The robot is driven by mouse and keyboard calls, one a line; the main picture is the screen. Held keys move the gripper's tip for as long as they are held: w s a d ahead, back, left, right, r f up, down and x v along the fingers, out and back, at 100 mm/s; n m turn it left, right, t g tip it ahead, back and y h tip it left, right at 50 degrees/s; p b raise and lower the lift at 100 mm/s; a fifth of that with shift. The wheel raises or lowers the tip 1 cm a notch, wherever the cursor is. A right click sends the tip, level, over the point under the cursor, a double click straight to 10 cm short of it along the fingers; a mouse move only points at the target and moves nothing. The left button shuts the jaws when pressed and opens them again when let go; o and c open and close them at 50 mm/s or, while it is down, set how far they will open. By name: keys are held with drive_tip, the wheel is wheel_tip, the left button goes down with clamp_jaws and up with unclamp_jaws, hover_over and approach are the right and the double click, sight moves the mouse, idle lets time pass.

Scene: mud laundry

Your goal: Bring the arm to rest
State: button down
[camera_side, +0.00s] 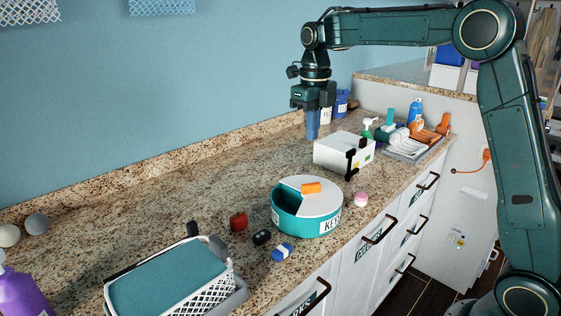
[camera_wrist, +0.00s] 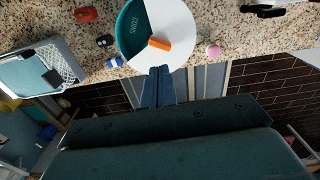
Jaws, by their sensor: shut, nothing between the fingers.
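My gripper (camera_side: 312,124) hangs pointing down above the back of the granite counter (camera_side: 180,200) in the side view. Its blue fingers are together and hold nothing. In the wrist view the shut fingers of my gripper (camera_wrist: 157,84) show in front of the round teal tin with a white lid (camera_wrist: 180,30).
A white box (camera_side: 338,150) stands close below my gripper, with bottles (camera_side: 415,110) and a tray (camera_side: 405,150) to its right. A basket with a teal top (camera_side: 165,280), a red object (camera_side: 238,220), a black fob (camera_side: 262,237), a blue-white piece (camera_side: 282,251) and a pink item (camera_side: 361,199) lie nearer.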

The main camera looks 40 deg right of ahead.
drive_tip(key=s+a+r+n+t, duration=0.1)
drive_tip(key=s+a+r+n, duration=0.1)
drive_tip(key=s+n, duration=0.65)
drive_tip(key=s+a+r+n+t, duration=0.2)
drive_tip(key=s+r+n, duration=0.1)
drive_tip(key=s+n, duration=0.5)
drive_tip(key=s+f+n+t, duration=0.1)
drive_tip(key=s+f+n, duration=0.2)
drive_tip(key=s+n, duration=0.3)
drive_tip(key=s+a+f+n+t, duration=0.1)
drive_tip(key=s+f+n, duration=0.2)
drive_tip(key=s+n, duration=0.4)
drive_tip(key=n, duration=0.6)
drive_tip(key=shift+f+t, duration=0.15)
drive_tip(key=shift+t, duration=0.15)
